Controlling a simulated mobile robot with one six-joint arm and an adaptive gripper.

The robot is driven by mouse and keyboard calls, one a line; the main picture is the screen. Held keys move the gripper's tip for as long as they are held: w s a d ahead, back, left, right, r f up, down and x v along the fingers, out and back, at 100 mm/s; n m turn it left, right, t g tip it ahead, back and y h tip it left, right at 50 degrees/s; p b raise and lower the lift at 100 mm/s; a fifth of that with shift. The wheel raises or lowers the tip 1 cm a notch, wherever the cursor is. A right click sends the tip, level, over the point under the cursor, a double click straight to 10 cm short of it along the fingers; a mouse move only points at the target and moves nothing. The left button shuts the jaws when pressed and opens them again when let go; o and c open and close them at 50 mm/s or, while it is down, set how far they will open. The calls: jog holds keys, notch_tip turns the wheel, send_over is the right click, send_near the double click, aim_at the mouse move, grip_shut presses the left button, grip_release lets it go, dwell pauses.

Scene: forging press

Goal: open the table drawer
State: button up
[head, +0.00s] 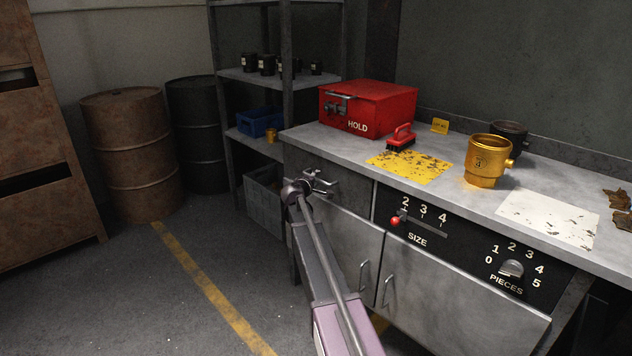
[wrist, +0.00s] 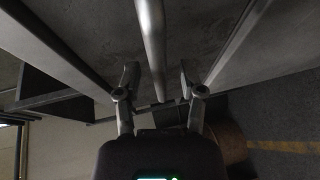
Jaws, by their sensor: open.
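The grey metal table (head: 300,133) has a drawer (head: 353,196) at its left end, just under the top. The drawer front looks flush with the table, so it appears shut. My gripper (head: 322,183) is right in front of the drawer front, and it hides the handle there. In the wrist view my gripper (wrist: 159,76) is open, with one finger on each side of a pale metal bar (wrist: 151,35), which looks like the drawer handle. I cannot tell whether either finger touches the bar.
On the table are a red HOLD box (head: 372,105), a red-handled brush (head: 400,138), a gold mug (head: 487,160) and a dark mug (head: 511,134). Below are cabinet doors (head: 345,250) and a SIZE slider panel (head: 420,222). Open floor (head: 165,290) lies left; barrels (head: 130,150) and shelves (head: 250,75) stand behind.

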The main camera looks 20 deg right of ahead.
jog(key=shift+w+d, duration=0.15)
jog(key=shift+d, duration=0.05)
jog(key=shift+c, duration=0.2)
grip_shut()
